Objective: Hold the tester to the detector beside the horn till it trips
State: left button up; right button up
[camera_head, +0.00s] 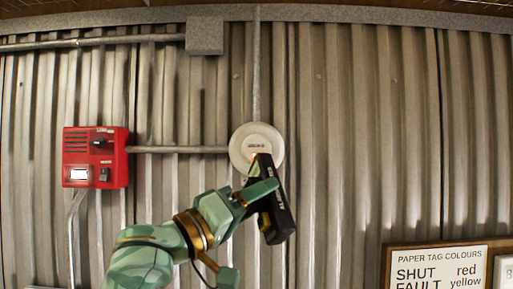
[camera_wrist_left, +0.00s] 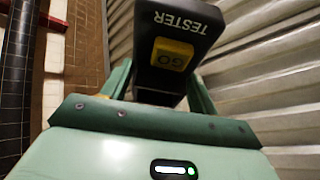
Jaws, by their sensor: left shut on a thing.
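The tester (camera_head: 280,215) is a black bar with white lettering and a yellow GO button, which shows in the left wrist view (camera_wrist_left: 172,55). My left gripper (camera_head: 262,200) is shut on it. The tester is tilted, with its upper end overlapping the lower part of a round white detector (camera_head: 250,137) on the wall. I cannot tell whether they touch. The detector has a small dark label at its middle. My right gripper is not in view.
A red box (camera_head: 115,160) with a black knob and a small lit white window is on the wall at left. Grey conduit (camera_head: 180,149) runs from it to the detector. A framed paper-tag notice (camera_head: 437,246) hangs at lower right. The corrugated wall (camera_head: 350,130) between is bare.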

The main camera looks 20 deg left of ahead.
pick_arm(q)
jog(key=s, duration=0.1)
jog(key=s+p, duration=0.1)
jog(key=s+d, duration=0.1)
jog(key=s, duration=0.1)
jog(key=shift+d+r+p, duration=0.1)
jog(key=shift+r+p, duration=0.15)
jog(key=shift+p, duration=0.15)
jog(key=shift+s+d+p, duration=0.25)
jog(key=shift+s+p, duration=0.45)
jog(key=shift+s, duration=0.2)
jog(key=shift+s+d+f, duration=0.1)
jog(key=shift+s+f, duration=0.05)
jog(key=shift+s, duration=0.2)
